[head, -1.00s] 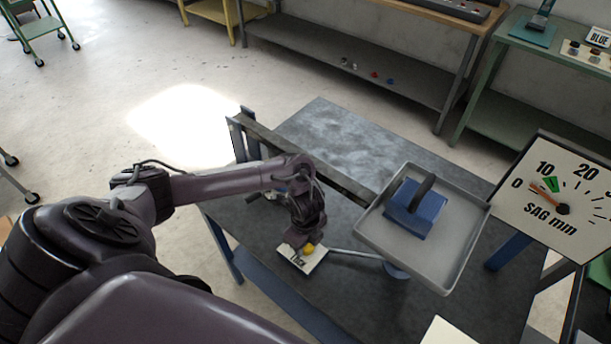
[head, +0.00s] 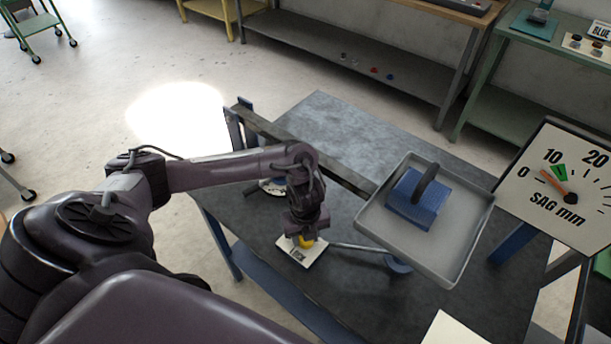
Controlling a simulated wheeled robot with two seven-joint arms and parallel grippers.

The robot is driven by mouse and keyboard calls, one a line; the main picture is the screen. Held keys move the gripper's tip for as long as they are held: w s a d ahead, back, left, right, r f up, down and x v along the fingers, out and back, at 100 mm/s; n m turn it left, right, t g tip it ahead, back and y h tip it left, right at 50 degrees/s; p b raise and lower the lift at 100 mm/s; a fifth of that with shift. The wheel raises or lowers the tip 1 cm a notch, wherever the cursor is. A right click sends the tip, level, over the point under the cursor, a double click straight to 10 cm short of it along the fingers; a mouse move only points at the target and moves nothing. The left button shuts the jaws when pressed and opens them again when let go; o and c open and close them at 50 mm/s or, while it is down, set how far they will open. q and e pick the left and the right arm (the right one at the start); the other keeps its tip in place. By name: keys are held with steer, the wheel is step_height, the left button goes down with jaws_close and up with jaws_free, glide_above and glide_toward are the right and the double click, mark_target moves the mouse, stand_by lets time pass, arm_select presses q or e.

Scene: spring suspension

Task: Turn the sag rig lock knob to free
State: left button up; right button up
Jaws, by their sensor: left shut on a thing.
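The yellow lock knob (head: 306,242) sits at a small white label plate (head: 302,254) with dark lettering on the rig table. My left gripper (head: 302,236) points down and is shut on the knob, whose upper part it hides. The knob's exact pointing direction cannot be told. The sag dial (head: 563,185) stands at the right, its orange needle pointing up and left near the low end, beside a green band. A grey tray (head: 455,268) holds a blue block with a dark handle (head: 417,200). My right gripper is not in view.
The dark rig table (head: 350,290) has a long beam (head: 262,128) across it, and a thin rod runs from near the plate towards the tray. A pale sheet (head: 452,331) lies at the front. Shelves and benches (head: 360,62) stand behind.

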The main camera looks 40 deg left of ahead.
arm_select(q)
steer(key=shift+w+r, duration=0.1)
steer(key=shift+r, duration=0.05)
steer(key=o, duration=1)
steer(key=shift+r, duration=0.25)
step_height(320, 180, up, 6)
steer(key=shift+a+f+p, duration=0.1)
steer(key=shift+p, duration=0.6)
steer(key=shift+r, duration=0.7)
